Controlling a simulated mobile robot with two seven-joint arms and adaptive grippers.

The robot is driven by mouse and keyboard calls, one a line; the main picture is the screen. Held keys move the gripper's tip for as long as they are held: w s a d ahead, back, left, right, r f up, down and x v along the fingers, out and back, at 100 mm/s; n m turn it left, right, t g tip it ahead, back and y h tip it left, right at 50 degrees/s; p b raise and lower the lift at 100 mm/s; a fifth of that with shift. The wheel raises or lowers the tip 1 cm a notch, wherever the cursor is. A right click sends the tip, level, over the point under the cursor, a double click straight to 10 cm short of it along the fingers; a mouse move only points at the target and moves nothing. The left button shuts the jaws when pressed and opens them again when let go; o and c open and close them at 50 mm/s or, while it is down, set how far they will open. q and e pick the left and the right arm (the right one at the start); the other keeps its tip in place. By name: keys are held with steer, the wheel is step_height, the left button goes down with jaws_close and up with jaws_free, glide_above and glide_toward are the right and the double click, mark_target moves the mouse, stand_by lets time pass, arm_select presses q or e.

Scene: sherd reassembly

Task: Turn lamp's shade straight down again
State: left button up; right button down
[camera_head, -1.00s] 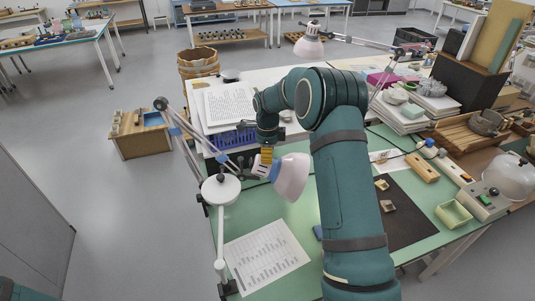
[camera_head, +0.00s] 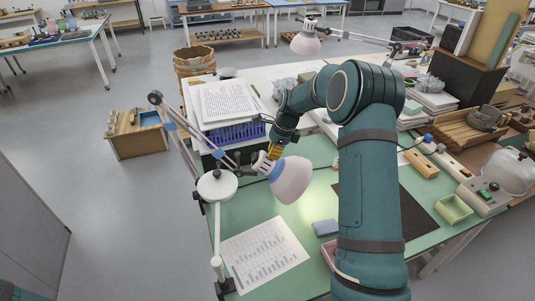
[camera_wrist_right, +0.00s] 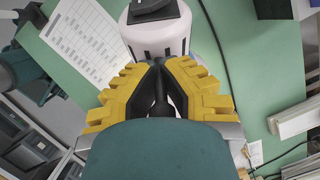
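The desk lamp's pale shade (camera_head: 291,181) has a blue collar and a slotted white cap (camera_head: 262,162). In the head view it leans, with its wide end toward the lower right. The lamp's jointed arm (camera_head: 185,125) comes in from the left. My right gripper (camera_head: 274,153) has yellow fingers right at the cap end of the shade. In the right wrist view its fingertips (camera_wrist_right: 159,64) come together against or just before the slotted white cap (camera_wrist_right: 158,38); whether they pinch anything is unclear. My left gripper is out of view.
A round white magnifier head (camera_head: 217,186) stands left of the shade. A printed sheet (camera_head: 263,254) lies on the green table (camera_head: 232,212). A blue basket with papers (camera_head: 235,133) is behind.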

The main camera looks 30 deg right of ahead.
mark_target(292, 164)
steer(key=s+d+f+t+y+b, duration=0.1)
steer(key=f+b, duration=0.1)
steer(key=s+d+f+t+y+b, duration=0.1)
steer(key=f+y+b, duration=0.1)
steer(key=s+d+f+t+y+b, duration=0.1)
steer(key=d+f+t+y+b, duration=0.1)
steer(key=shift+b, duration=0.35)
steer(key=shift+s+d+f+t+y+b, duration=0.15)
steer(key=shift+f+t+y+b, duration=0.25)
steer(key=shift+f+y+b, duration=0.3)
arm_select(q)
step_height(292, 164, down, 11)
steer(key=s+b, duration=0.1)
steer(key=b, duration=0.1)
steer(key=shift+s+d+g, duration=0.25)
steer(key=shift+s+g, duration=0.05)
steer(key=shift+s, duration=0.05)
arm_select(e)
steer(key=shift+s+d+f+t+y, duration=0.1)
steer(key=shift+f+t+y, duration=0.8)
steer(key=shift+f+y, duration=0.25)
steer(key=c, duration=1)
jaws_free()
steer(key=shift+c, duration=0.2)
steer(key=v, duration=1.2)
